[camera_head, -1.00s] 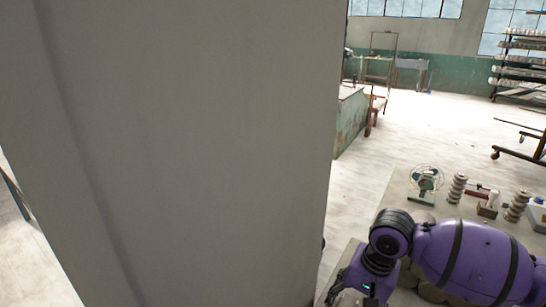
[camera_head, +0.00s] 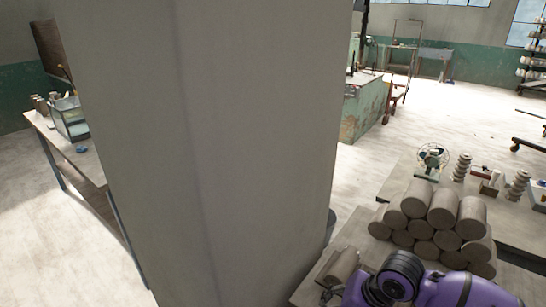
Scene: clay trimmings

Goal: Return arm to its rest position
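My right arm, purple with black joints, comes in at the bottom right. Its gripper (camera_head: 330,290) is at the bottom edge and only partly in frame, so I cannot tell whether it is open or shut. It is beside a short grey-brown clay piece (camera_head: 341,265) on the table (camera_head: 312,281). Several clay cylinders (camera_head: 443,208) are stacked in a pile behind the arm. My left gripper is not in view.
A wide grey pillar (camera_head: 210,150) blocks the middle of the view. A table (camera_head: 93,164) with a glass tank (camera_head: 70,118) stands at the left. A small fan (camera_head: 432,160) and ribbed stacks (camera_head: 462,168) stand behind the clay pile.

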